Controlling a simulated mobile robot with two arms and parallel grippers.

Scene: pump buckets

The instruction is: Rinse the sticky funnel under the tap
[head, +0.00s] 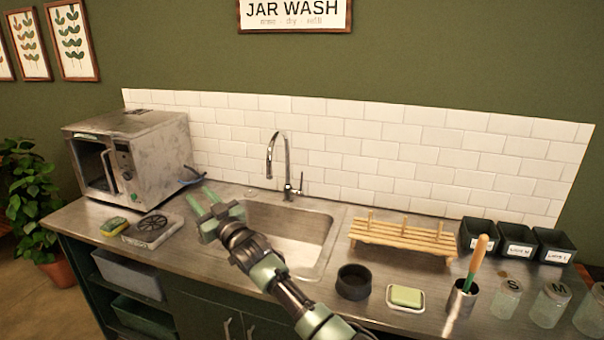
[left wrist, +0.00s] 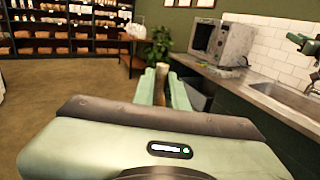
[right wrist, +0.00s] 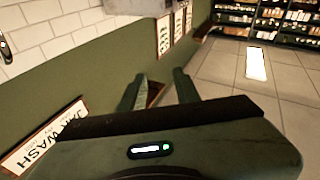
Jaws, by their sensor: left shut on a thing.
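The tap (head: 275,150), a chrome gooseneck, stands behind the steel sink basin (head: 300,245); I see no water running. I cannot make out a funnel for certain. My left gripper (left wrist: 162,82) is outside the head view; in its wrist view it is shut on a slim tan-brown thing (left wrist: 161,69), mostly hidden between the fingers. My right gripper (head: 204,194) is over the sink's left edge, left of the tap, its fingers pointing away from me. Its fingers also show apart in the right wrist view (right wrist: 160,82), with no held thing visible.
A steel oven (head: 155,150) stands at the left, with a sponge (head: 114,225) and a grey scale-like tray (head: 152,230) before it. A wooden rack (head: 400,238), dark cup (head: 353,282), soap dish (head: 405,303), brush holder (head: 460,302), black bins (head: 515,245) and jars crowd the right.

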